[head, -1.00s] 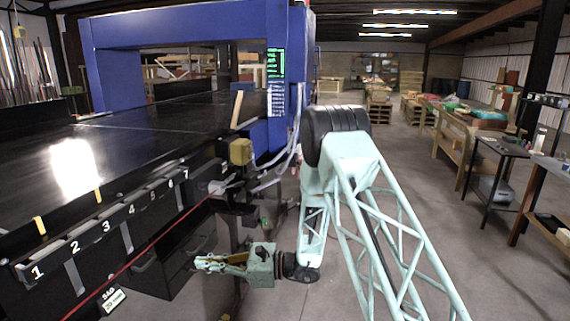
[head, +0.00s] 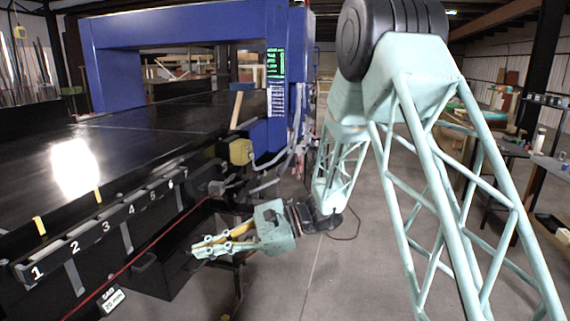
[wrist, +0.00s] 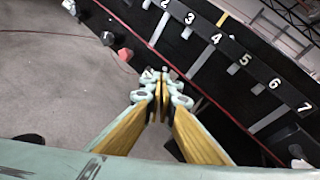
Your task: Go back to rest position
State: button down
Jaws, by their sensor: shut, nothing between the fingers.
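My gripper (head: 208,246) is at the lower middle of the head view, in front of the conveyor's numbered side. It points left, its fingers are together, and nothing is between them. In the wrist view the closed fingertips of my gripper (wrist: 160,76) are at the middle, with the numbered strip beyond them. My gripper is apart from the conveyor.
The black conveyor (head: 150,138) fills the left, with numbered slots along its edge and a blue detector arch (head: 180,28) over it. A yellow box (head: 241,151) sits at its corner. A red cord (head: 140,255) runs along its side.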

jog(key=s+d+r+n+h, duration=0.3)
jog(key=s+d+r, duration=0.2)
jog(key=s+d, duration=0.3)
jog(key=s+d+r+n+h, duration=0.3)
jog(key=s+d+r, duration=0.35)
jog(key=s, duration=0.45)
jog(key=s+d+r+n+t+h, duration=0.1)
jog(key=s+d+n+t+h, duration=0.1)
jog(key=s+d, duration=0.4)
jog(key=s+d+r+n+t+h, duration=0.1)
jog(key=s+d+h, duration=0.3)
jog(key=d, duration=0.8)
jog(key=s+d+r+n+t+h, duration=0.2)
jog(key=s+d+t, duration=0.1)
jog(key=s+d, duration=0.5)
jog(key=shift+s+d+n+t+h, duration=0.3)
jog(key=shift+s+d+h, duration=0.1)
jog(key=shift+d, duration=0.6)
